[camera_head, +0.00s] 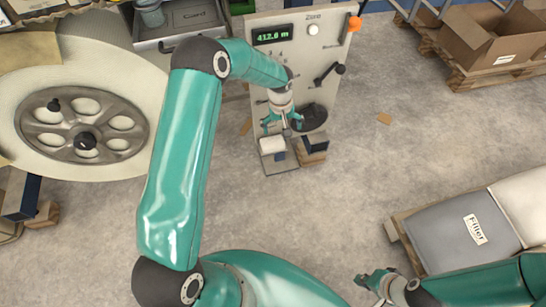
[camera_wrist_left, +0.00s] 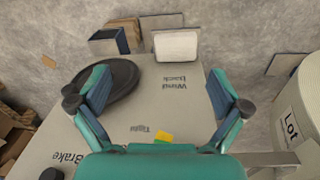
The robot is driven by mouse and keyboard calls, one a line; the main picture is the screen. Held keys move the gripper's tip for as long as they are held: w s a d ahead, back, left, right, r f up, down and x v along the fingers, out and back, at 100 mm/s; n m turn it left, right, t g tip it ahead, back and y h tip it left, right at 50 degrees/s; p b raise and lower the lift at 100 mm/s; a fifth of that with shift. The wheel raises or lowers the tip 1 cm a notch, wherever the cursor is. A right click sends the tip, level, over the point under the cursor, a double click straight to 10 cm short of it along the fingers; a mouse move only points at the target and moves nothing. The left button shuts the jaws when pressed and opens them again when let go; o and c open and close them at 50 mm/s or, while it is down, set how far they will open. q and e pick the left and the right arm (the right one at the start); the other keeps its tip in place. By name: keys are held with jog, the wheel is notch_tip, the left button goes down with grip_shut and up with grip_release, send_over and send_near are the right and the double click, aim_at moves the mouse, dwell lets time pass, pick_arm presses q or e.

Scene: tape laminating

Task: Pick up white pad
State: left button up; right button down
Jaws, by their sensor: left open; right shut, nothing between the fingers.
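The white pad (camera_head: 271,145) sits on a small holder at the lower end of the grey control panel (camera_head: 262,92). It also shows in the left wrist view (camera_wrist_left: 176,46), beyond the panel's edge and apart from my fingers. My left gripper (camera_head: 283,124) is open and empty, over the lower part of the panel and close to the pad. In the left wrist view its fingers (camera_wrist_left: 158,106) are spread wide, with the pad beyond the gap between them. My right gripper (camera_head: 374,287) is shut and empty, low in the head view and far from the pad.
A black round dish (camera_wrist_left: 108,80) lies on the panel beside my left fingers. A dark-blue block (camera_head: 316,142) stands right of the pad. A large reel (camera_head: 85,125) fills the left. Grey sacks (camera_head: 455,238) lie on a pallet at right.

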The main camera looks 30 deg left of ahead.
pick_arm(q)
jog(key=w+a+n+y+b, duration=0.1)
jog(key=w+a+b, duration=0.1)
jog(key=a, duration=0.2)
jog(key=b, duration=0.2)
send_over(272, 142)
jog(key=f, duration=1.1)
jog(key=shift+d+f, duration=0.2)
jog(key=shift+f, duration=0.1)
notch_tip(272, 142, down, 5)
jog(key=shift+f+b, duration=0.1)
jog(key=shift+b, duration=1.1)
jog(key=c, duration=0.7)
pick_arm(e)
notch_tip(272, 142, down, 8)
